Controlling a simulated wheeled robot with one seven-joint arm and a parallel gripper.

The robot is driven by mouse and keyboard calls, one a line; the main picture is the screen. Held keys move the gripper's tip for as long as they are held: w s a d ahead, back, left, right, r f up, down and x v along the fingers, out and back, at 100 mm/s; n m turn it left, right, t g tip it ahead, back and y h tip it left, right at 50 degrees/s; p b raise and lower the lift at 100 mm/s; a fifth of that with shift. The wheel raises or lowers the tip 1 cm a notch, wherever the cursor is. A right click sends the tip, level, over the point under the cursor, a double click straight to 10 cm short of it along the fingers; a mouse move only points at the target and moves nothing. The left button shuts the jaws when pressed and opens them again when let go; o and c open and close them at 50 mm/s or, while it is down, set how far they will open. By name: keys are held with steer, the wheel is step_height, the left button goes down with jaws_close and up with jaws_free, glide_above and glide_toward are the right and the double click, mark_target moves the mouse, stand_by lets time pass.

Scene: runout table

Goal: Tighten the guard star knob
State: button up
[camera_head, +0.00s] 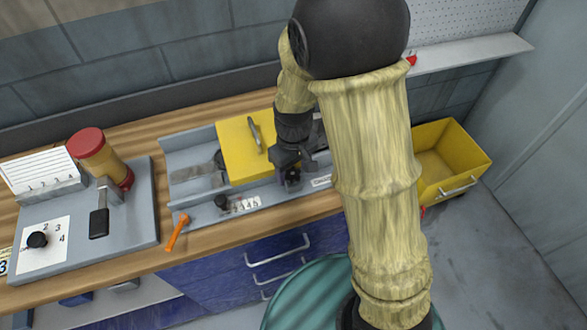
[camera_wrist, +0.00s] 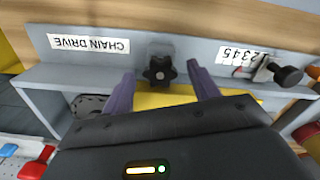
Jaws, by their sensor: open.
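The black star knob (camera_wrist: 158,71) sits on a small grey block on the front rail, between the CHAIN DRIVE label and a number scale. In the wrist view my gripper (camera_wrist: 159,82) is open, with one purple finger on each side of the knob. The knob shows in the gap near the fingertips; I see no finger touching it. In the head view my gripper (camera_head: 290,176) is over the front rail, right of the yellow guard's (camera_head: 236,158) middle, and hides the knob. The guard has a grey handle and also shows in the wrist view (camera_wrist: 168,100).
A black round knob (camera_head: 222,201) stands by the number scale, with an orange lever (camera_head: 177,232) left of it. A panel (camera_head: 135,235) with a red-topped cylinder (camera_head: 103,160) stands at left. A yellow bin (camera_head: 470,150) is at right. Blue drawers are below.

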steer(key=shift+f, duration=0.3)
steer(key=c, duration=1)
steer(key=shift+o, duration=0.2)
steer(key=shift+m+p, duration=0.35)
steer(key=shift+m, duration=0.35)
steer(key=o, duration=1)
steer(key=shift+c, duration=0.2)
